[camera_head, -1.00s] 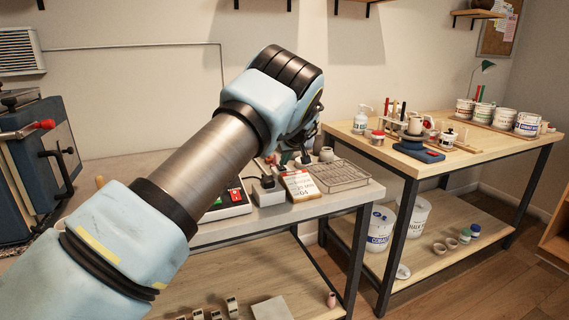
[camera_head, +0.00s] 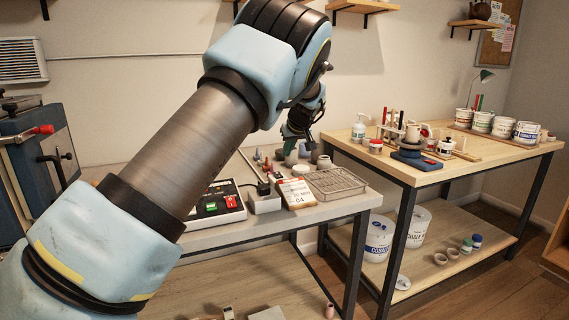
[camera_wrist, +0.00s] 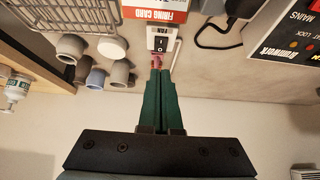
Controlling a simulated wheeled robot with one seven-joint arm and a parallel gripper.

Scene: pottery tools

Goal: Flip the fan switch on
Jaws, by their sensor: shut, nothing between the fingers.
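The fan switch (camera_wrist: 162,42) shows in the wrist view as a small white box labelled FAN with a dark part in its face, beside the firing card. My gripper (camera_wrist: 160,70) has its green fingers together with nothing between them. The fingertips point at the switch's lower edge. A small pinkish piece lies between the tips and the box; I cannot tell whether they touch. In the head view my gripper (camera_head: 291,148) is over the back of the grey table, and I cannot make out the switch there.
The firing card (camera_head: 295,193) and wire rack (camera_head: 337,183) stand on the grey table. A control panel (camera_head: 217,203) with green and red switches and a plug block (camera_head: 264,203) are to the left. Several small cups (camera_wrist: 95,78) are left of the fingers in the wrist view.

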